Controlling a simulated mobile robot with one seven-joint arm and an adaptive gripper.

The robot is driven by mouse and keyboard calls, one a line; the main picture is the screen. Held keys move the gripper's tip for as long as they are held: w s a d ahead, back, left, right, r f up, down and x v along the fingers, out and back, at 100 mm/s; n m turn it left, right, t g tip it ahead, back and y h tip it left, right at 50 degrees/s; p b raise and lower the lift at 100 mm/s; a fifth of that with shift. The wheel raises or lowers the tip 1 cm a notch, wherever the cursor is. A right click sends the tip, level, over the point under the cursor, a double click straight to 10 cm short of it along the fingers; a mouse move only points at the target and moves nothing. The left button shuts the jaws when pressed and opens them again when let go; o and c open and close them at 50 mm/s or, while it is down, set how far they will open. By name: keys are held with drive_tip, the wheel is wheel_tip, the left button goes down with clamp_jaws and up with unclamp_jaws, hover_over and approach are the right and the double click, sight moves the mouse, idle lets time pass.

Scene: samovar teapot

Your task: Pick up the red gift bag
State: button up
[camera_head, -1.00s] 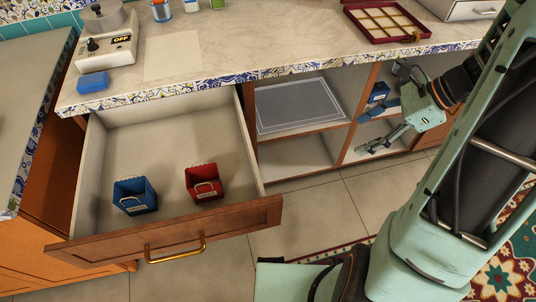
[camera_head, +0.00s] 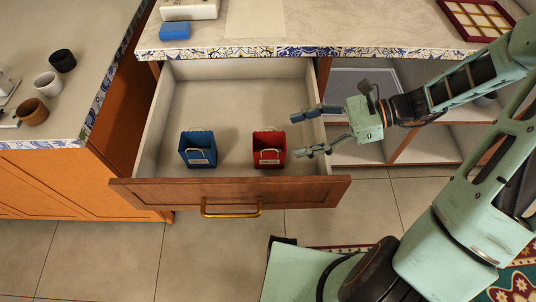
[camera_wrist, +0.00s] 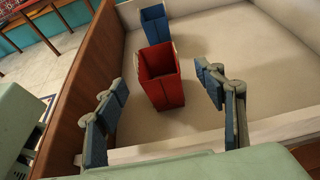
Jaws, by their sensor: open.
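The red gift bag (camera_head: 268,150) stands upright in the open drawer, with light handles and a small label on its front. It also shows in the wrist view (camera_wrist: 161,77), ahead of my fingers and roughly between them. My gripper (camera_head: 301,132) is open and empty, just right of the red bag near the drawer's right wall. In the wrist view its blue-padded fingers (camera_wrist: 165,115) are spread wide, and neither appears to touch the bag.
A blue gift bag (camera_head: 198,150) stands left of the red one, also in the wrist view (camera_wrist: 155,26). The wooden drawer front (camera_head: 150,193) and low walls surround both. The counter (camera_head: 380,25) overhangs behind. Cups stand on the left counter (camera_head: 75,95).

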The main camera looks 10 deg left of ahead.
sight(278, 142)
drive_tip(key=b+x, duration=0.1)
drive_tip(key=x, duration=0.5)
drive_tip(key=shift+s+f, duration=0.25)
drive_tip(key=shift+c, duration=0.5)
drive_tip(key=c, duration=1)
